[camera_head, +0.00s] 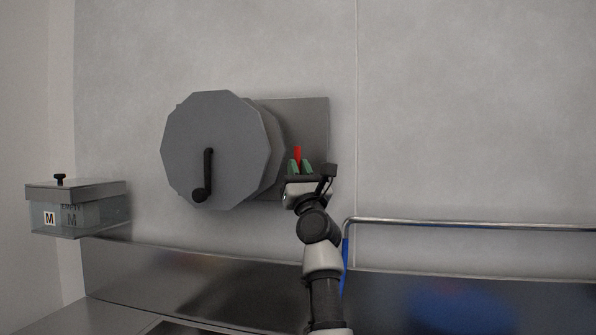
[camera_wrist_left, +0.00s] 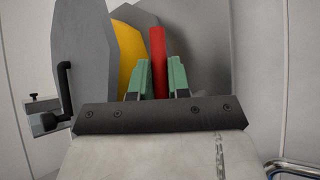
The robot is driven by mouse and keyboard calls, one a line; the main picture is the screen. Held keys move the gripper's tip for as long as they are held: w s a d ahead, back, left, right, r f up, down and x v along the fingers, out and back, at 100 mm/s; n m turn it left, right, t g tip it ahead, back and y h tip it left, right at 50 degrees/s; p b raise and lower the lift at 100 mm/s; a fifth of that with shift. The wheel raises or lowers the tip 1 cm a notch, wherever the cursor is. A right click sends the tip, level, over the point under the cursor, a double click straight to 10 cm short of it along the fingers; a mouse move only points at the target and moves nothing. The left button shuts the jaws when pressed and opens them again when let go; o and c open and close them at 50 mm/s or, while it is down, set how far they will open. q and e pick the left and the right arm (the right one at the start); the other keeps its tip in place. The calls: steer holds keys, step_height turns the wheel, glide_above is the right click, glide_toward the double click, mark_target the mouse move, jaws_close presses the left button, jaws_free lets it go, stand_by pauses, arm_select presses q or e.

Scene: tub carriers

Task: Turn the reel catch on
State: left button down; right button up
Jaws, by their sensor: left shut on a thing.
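A grey hose reel (camera_head: 220,150) with a black crank handle (camera_head: 206,178) is mounted on a grey plate (camera_head: 312,125) on the wall. The red reel catch (camera_head: 298,152) stands upright at the right of the reel, in front of the plate. My left gripper (camera_head: 300,166) is shut on the red catch, with a green finger on each side of it. In the left wrist view, the catch (camera_wrist_left: 158,62) rises between the green fingers (camera_wrist_left: 160,78), and the yellow inside of the reel (camera_wrist_left: 138,58) shows behind. The catch's lower end is hidden by my gripper. My right gripper is not in view.
A grey lidded box marked M (camera_head: 78,212) is at the left. A metal rail (camera_head: 470,224) with a blue part below it runs to the right of my left arm. A metal ledge (camera_head: 200,280) runs below the reel. The wall above is clear.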

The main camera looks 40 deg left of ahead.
arm_select(q)
steer(key=shift+s+r, duration=0.1)
steer(key=shift+r, duration=0.3)
steer(key=c, duration=1.3)
jaws_free()
steer(key=shift+c, duration=0.2)
steer(key=shift+o, duration=1.2)
steer(key=shift+f, duration=0.25)
steer(key=b+v, duration=0.2)
steer(key=v, duration=0.8)
steer(key=shift+d+f, duration=0.25)
steer(key=shift+f, duration=0.1)
